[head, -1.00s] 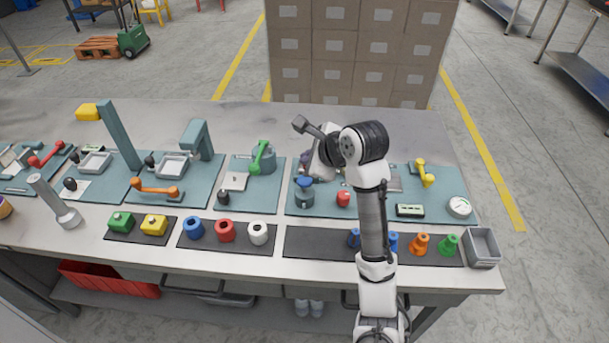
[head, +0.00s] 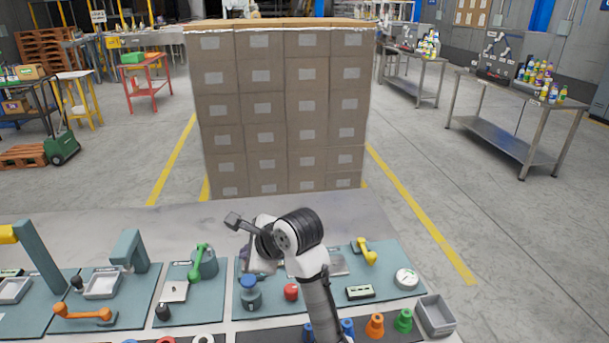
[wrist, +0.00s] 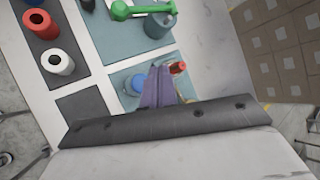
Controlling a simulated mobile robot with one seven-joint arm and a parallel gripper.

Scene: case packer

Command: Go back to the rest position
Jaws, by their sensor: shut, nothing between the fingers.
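My gripper (wrist: 159,86) shows in the wrist view as two purple-grey fingers held together, with nothing between them. It is over the bench, above the teal mat with the blue-topped round fixture (head: 250,293) and the red knob (head: 291,291). In the wrist view the blue top (wrist: 137,85) is just left of the fingers and the red knob (wrist: 178,67) just right of them. In the head view my arm stands bent over that mat, and its wrist mostly hides the gripper. I cannot tell the height of the fingertips above the mat.
A green-handled fixture (head: 203,262) stands left and a yellow handle (head: 366,251) right. A gauge (head: 406,279), a grey bin (head: 436,315) and orange and green pegs are at the right. A carton stack (head: 285,110) rises behind the bench. The bench's back strip is clear.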

